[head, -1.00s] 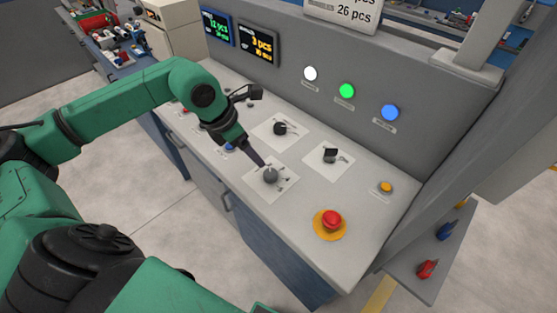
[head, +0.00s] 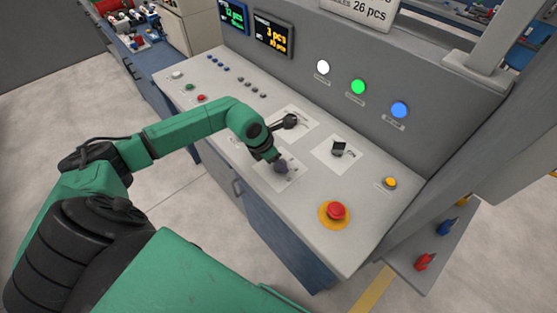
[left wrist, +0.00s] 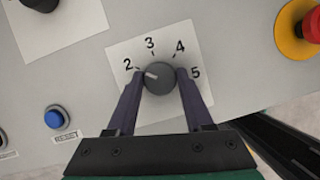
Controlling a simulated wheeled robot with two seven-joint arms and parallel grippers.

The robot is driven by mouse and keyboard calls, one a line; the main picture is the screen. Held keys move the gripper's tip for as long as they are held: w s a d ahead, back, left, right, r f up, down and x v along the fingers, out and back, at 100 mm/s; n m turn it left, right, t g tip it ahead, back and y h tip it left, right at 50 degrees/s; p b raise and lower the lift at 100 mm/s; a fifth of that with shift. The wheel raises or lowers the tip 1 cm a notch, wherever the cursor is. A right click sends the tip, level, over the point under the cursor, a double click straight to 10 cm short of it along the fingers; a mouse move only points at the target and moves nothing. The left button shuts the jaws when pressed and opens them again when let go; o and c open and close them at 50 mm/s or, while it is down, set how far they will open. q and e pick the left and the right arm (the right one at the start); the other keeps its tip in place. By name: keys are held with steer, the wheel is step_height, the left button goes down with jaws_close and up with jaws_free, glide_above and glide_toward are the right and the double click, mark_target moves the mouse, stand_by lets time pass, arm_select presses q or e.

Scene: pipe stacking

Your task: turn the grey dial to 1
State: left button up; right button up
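The grey dial (left wrist: 160,78) sits on a white plate (left wrist: 118,55) with the numbers 2, 3, 4 and 5 showing. Its pale pointer mark points left, close to the 2. The number 1 is hidden, probably behind my left finger. My left gripper (left wrist: 162,80) is spread with one finger on each side of the dial. The left fingertip is at the dial's edge, and a thin gap seems to show on the right. In the head view, my left gripper (head: 281,166) covers the dial from above. My right gripper is not in view.
A red emergency button (head: 337,211) on a yellow base is right of the dial. A black selector (head: 338,149) and a black knob (head: 290,121) stand behind. A blue button (left wrist: 54,117) is left in the wrist view. Lamps line the upright panel.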

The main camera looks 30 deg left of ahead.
arm_select(q)
jaws_close()
steer(key=shift+n, duration=0.3)
steer(key=n+b, duration=0.1)
steer(key=n+y+b, duration=0.1)
steer(key=shift+d+f+n+t, duration=0.1)
steer(key=shift+f+n+t, duration=0.05)
steer(key=shift+n+t, duration=0.15)
steer(key=n+y+b, duration=0.1)
steer(key=n+b, duration=0.1)
steer(key=b, duration=0.1)
steer(key=shift+n, duration=0.3)
steer(key=shift+d+n+y+b, duration=0.1)
steer(key=shift+n+y+b, duration=0.4)
steer(key=shift+n+b, duration=0.55)
steer(key=shift+r+n+y+b, duration=0.2)
steer(key=shift+n+y+b, duration=0.2)
steer(key=shift+n+b, duration=0.5)
steer(key=shift+n, duration=0.25)
